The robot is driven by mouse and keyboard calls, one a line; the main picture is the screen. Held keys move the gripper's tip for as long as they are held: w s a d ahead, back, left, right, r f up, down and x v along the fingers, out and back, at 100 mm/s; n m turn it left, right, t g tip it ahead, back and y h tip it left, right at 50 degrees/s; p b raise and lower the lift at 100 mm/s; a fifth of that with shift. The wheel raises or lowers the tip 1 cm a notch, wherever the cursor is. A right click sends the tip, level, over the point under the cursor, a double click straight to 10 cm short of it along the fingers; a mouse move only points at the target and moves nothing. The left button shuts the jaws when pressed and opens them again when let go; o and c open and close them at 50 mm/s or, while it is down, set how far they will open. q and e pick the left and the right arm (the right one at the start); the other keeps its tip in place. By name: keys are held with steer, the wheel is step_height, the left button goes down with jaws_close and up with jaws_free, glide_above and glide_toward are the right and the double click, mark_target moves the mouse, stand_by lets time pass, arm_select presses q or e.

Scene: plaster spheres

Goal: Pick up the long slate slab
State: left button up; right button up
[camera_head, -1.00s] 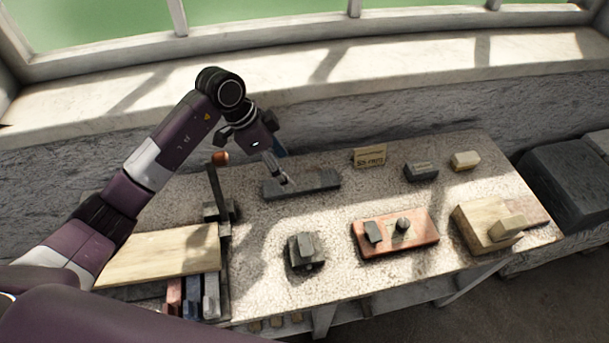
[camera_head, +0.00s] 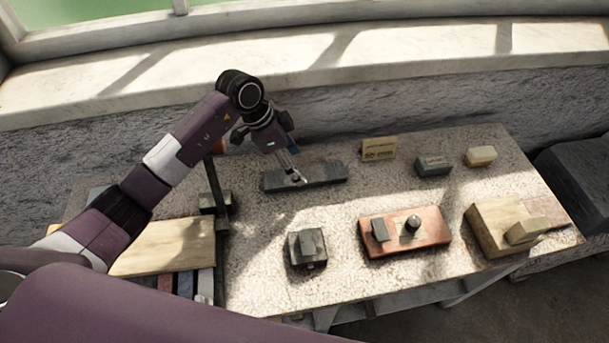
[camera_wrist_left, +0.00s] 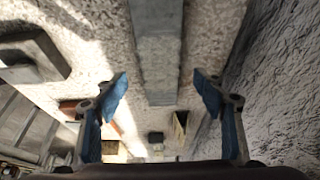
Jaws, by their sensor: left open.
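The long slate slab (camera_head: 325,176) is a dark grey bar lying flat on the speckled worktop, towards the back edge. In the left wrist view the slab (camera_wrist_left: 158,50) runs away from the top edge, centred between the fingers. My left gripper (camera_head: 296,181) is over the slab's middle part in the head view. In the left wrist view its two blue-padded fingers (camera_wrist_left: 163,88) are spread wide, one on each side of the slab, with nothing between the pads. I cannot tell the exact height above the slab. My right gripper is not in view.
A small card sign (camera_head: 379,149), a dark block (camera_head: 433,166) and a pale block (camera_head: 480,156) stand to the right. In front are a dark stone piece (camera_head: 306,248), a reddish board (camera_head: 432,238) and a wooden block (camera_head: 490,231). A rough wall (camera_head: 350,103) rises behind.

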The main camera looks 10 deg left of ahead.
mark_target(305, 174)
arm_select(q)
steer(key=x, duration=0.4)
steer(key=shift+d+f, duration=0.1)
steer(key=shift+f, duration=0.25)
steer(key=shift+c, duration=0.2)
jaws_close()
steer(key=shift+w+r, duration=0.15)
steer(key=shift+r, duration=0.05)
